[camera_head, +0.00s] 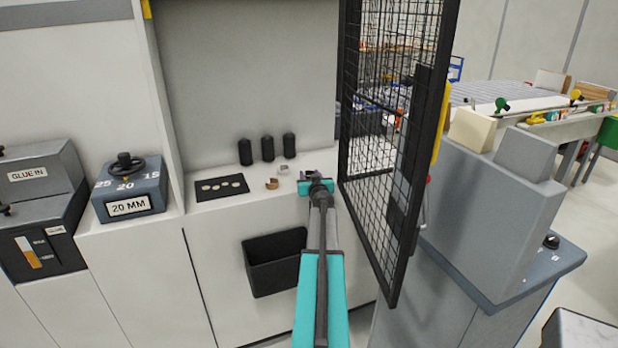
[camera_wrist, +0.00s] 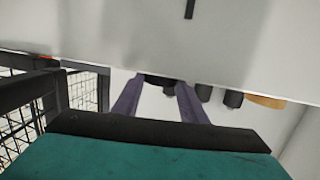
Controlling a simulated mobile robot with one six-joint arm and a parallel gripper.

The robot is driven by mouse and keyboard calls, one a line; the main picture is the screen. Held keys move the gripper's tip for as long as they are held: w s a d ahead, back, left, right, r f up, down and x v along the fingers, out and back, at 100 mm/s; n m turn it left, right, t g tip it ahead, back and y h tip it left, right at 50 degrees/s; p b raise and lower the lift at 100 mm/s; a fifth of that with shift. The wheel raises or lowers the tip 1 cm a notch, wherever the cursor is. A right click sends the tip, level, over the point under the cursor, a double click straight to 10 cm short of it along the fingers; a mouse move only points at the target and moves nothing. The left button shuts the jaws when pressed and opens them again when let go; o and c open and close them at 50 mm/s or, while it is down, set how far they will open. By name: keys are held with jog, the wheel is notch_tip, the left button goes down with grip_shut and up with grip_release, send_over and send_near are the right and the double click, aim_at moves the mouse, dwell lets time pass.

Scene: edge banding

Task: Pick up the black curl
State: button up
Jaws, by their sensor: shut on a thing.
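My gripper (camera_head: 311,178) is at the right end of the ledge in the head view, beside the open mesh door. In the wrist view its two fingers (camera_wrist: 159,84) point away from the camera, with a dark thing between their tips. I take this to be the black curl (camera_wrist: 160,79); the fingers are shut on it. Only a small part of it shows, and its full shape is hidden. In the head view it is too small and covered to make out clearly. A brown curl (camera_head: 271,184) and a pale curl (camera_head: 283,170) lie on the ledge to the left.
Several black cylinders (camera_head: 268,148) stand at the back of the ledge. A black plate with pale discs (camera_head: 222,187) lies left of the curls. A black bin (camera_head: 274,265) hangs below on the cabinet front. The mesh door (camera_head: 392,140) stands close on the right.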

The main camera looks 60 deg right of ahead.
notch_tip(320, 180, up, 10)
jog(key=p, duration=0.1)
dwell(0.7)
jog(key=shift+a+f, duration=0.1)
dwell(0.5)
